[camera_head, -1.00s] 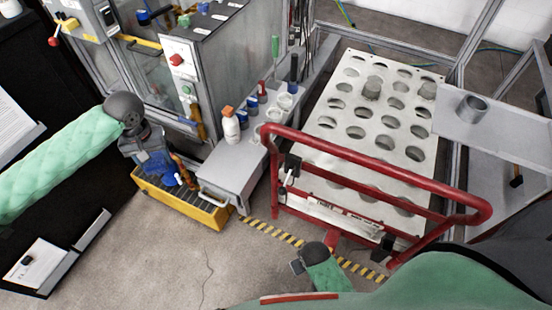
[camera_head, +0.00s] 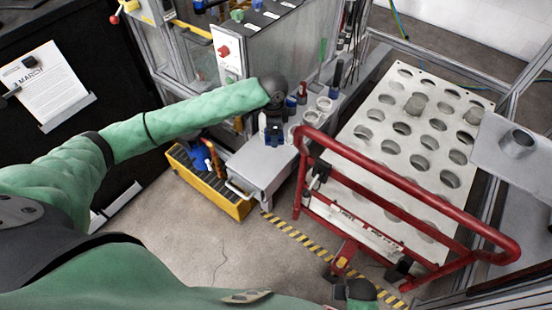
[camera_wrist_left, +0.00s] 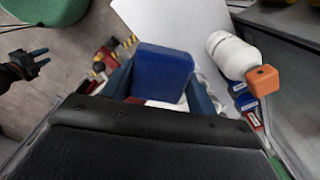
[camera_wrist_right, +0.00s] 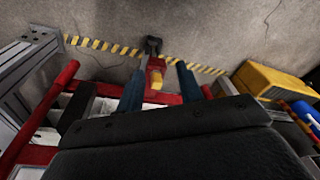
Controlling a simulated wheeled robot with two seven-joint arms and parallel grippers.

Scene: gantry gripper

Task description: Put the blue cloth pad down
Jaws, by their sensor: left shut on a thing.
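The blue cloth pad (camera_wrist_left: 163,72) is between the fingers of my left gripper (camera_wrist_left: 160,90) in the left wrist view. In the head view my left gripper (camera_head: 274,132) hangs over the grey bench top (camera_head: 258,163), and its wrist hides much of the pad. I cannot tell whether the pad touches the bench. My right gripper (camera_wrist_right: 158,85) is open and empty in the right wrist view, pointing down toward the floor. In the head view my right arm shows low, near the red rail, its fingers unclear.
A white bottle (camera_wrist_left: 232,55) with an orange cap (camera_wrist_left: 263,80) lies close to the pad in the left wrist view.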

